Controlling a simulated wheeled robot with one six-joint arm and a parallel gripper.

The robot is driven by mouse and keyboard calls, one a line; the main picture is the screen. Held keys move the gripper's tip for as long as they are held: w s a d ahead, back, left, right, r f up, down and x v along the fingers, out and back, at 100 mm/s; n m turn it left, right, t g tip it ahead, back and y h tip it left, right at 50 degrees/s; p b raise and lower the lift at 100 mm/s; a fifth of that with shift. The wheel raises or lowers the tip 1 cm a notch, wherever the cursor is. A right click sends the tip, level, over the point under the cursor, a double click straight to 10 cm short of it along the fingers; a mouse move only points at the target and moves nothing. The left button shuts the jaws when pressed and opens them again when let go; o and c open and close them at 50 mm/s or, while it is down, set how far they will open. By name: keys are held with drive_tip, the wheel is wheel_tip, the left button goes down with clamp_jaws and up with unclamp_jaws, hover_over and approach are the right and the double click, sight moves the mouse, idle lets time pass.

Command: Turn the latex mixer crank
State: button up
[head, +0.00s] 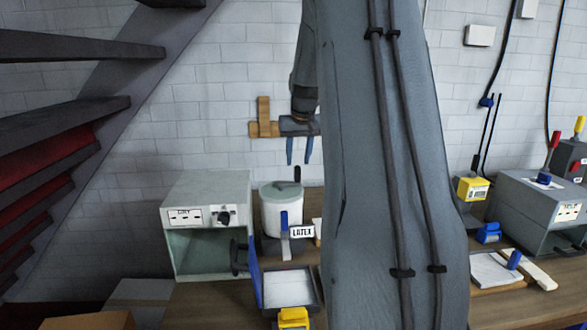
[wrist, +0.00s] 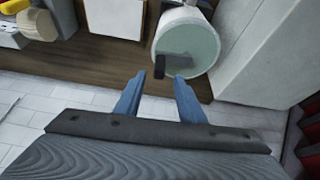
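The latex mixer (head: 280,212) is a white drum with a grey-green lid, standing on the wooden bench left of my arm in the head view. A LATEX label (head: 302,232) is at its front. Its crank (head: 297,174) has a dark upright handle above the lid. The wrist view shows the mixer (wrist: 202,65) from above, with the crank's grey bar and black handle (wrist: 160,72) just beyond my fingertips. My gripper (head: 299,160) hangs above the mixer, blue fingers pointing down, apart and empty. In the wrist view, my gripper (wrist: 159,76) has a clear gap between its fingers.
A pale open-fronted box marked DRY (head: 206,188) stands left of the mixer. A shallow tray (head: 290,288) and a yellow clip (head: 293,318) lie in front. A grey machine (head: 535,205) is at right. Stair treads (head: 60,110) are at far left.

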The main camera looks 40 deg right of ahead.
sight(297, 174)
drive_tip(key=shift+p+x, duration=1.2)
drive_tip(key=shift+x, duration=1.95)
drive_tip(key=shift+c, duration=0.4)
clamp_jaws()
drive_tip(key=shift+s+a+m+b, duration=0.1)
drive_tip(key=shift+s+m+b, duration=0.05)
drive_tip(key=shift+m+b, duration=0.2)
